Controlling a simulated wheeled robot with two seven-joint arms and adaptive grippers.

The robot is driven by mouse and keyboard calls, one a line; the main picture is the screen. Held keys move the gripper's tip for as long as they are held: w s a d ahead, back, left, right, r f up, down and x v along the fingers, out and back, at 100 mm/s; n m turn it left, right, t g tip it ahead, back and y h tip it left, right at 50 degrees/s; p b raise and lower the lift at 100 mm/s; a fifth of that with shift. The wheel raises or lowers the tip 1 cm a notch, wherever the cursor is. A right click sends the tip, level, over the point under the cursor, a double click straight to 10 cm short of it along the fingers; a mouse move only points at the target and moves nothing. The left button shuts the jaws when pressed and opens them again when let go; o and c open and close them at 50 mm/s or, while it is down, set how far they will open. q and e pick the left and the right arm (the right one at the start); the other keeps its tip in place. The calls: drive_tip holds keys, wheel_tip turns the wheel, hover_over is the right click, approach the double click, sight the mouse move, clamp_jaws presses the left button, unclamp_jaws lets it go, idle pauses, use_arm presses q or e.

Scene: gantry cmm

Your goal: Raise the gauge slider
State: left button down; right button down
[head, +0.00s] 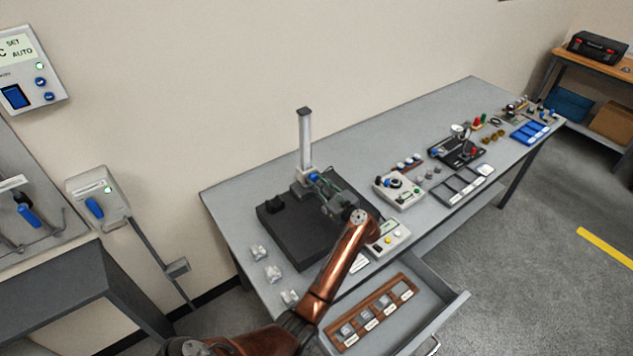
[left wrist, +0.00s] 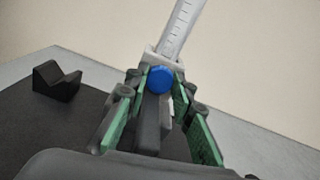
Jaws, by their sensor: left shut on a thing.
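The height gauge has an upright silver column (head: 305,140) on a black base plate (head: 283,240). Its grey slider (head: 301,188) sits low on the column, with a blue knob (head: 313,177) on its front. In the left wrist view the ruled column (left wrist: 180,28) rises behind the blue knob (left wrist: 160,80). My left gripper (head: 322,183) reaches the slider from the front. Its green-padded fingers (left wrist: 158,86) lie on both sides of the knob and are shut on the slider's front part. The exact contact is partly hidden. My right gripper is not in view.
A black V-block (left wrist: 57,82) stands on the plate, left of the column. A control box (head: 388,237) is at the bench's front edge. An open drawer (head: 437,305) sticks out below. Several small clear parts (head: 273,273) lie at the left. Free wall is above the slider.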

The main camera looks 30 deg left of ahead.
use_arm(q)
wheel_tip(320, 180, up, 14)
drive_tip(key=p, duration=0.5)
drive_tip(key=c, duration=1.7)
unclamp_jaws()
drive_tip(key=shift+f, duration=0.1)
drive_tip(key=shift+o, duration=0.2)
drive_tip(key=v, duration=0.7)
drive_tip(key=shift+d, duration=0.2)
drive_tip(key=shift+s, duration=0.1)
